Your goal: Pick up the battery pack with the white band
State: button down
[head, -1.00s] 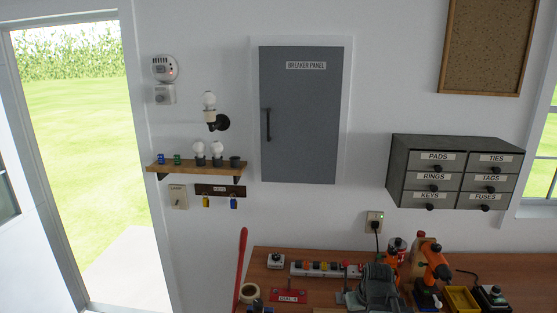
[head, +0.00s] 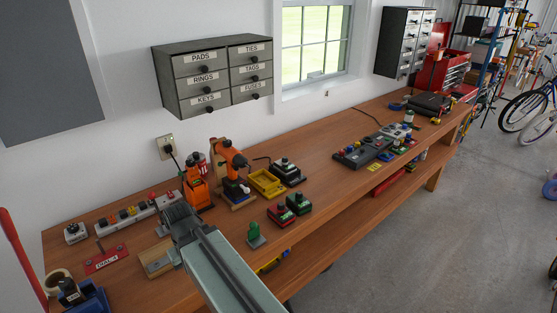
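Two small battery-like packs stand near the front edge of the workbench: one with a red base (head: 279,214) and one with a green base (head: 299,204), both dark on top. I cannot tell at this size whether either carries a white band. An orange drill (head: 231,160) stands behind them, with a dark base and a whitish patch low down. My gripper (head: 178,218) is at the far end of my grey arm, over the left part of the bench, left of the two packs and apart from them. Its fingers are not clear, so its opening cannot be told.
The wooden workbench (head: 335,200) runs to the far right. A yellow tray (head: 266,184) and a black charger-like device (head: 287,172) stand behind the packs. A green piece (head: 255,236) stands left of them. A power strip (head: 127,217) lies at left.

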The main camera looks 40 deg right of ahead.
aim_at(283, 165)
jog(key=z, duration=1.15)
jog(key=k, duration=1)
jog(key=z, duration=1.3)
jog(key=i, duration=2.15)
jog(key=u, duration=3.1)
